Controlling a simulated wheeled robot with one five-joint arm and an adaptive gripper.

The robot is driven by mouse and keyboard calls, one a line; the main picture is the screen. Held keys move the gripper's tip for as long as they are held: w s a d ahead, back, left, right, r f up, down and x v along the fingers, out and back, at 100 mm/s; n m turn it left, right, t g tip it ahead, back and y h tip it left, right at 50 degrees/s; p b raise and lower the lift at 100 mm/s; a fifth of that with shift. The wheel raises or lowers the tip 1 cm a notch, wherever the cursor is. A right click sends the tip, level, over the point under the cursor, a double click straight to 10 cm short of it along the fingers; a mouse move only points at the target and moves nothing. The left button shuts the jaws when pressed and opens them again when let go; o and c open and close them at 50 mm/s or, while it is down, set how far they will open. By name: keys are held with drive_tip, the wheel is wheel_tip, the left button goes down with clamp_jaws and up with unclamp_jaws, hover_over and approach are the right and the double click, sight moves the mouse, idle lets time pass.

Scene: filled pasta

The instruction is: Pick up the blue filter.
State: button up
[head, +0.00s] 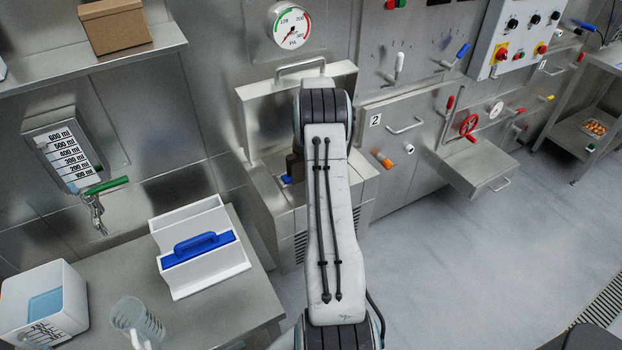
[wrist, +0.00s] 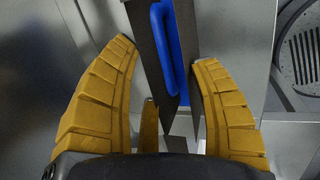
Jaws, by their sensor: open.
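A blue handle-like part (wrist: 172,50), seemingly of a blue filter, stands in the wrist view against a dark flat panel, between and beyond my fingers. My gripper (wrist: 164,58) is open, with a yellow ridged finger on each side of it. I cannot tell whether either finger touches it. In the head view a small blue patch (head: 286,180) shows beside my arm at the steel machine's opening; my arm hides the rest. Another blue piece with a raised handle (head: 197,248) sits in a white holder (head: 208,279) on the steel table at left.
The steel machine (head: 262,205) has an upright lid (head: 248,115) behind my arm. A white bin (head: 70,290) and a clear beaker (head: 140,315) stand on the left table (head: 235,318). A drawer (head: 480,165) juts out at right. The floor at right is clear.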

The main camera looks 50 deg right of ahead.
drive_tip(key=shift+p+x, duration=0.8)
drive_tip(key=shift+x, duration=1.45)
drive_tip(key=shift+w+d, duration=0.1)
drive_tip(key=shift+r, duration=0.1)
clamp_jaws()
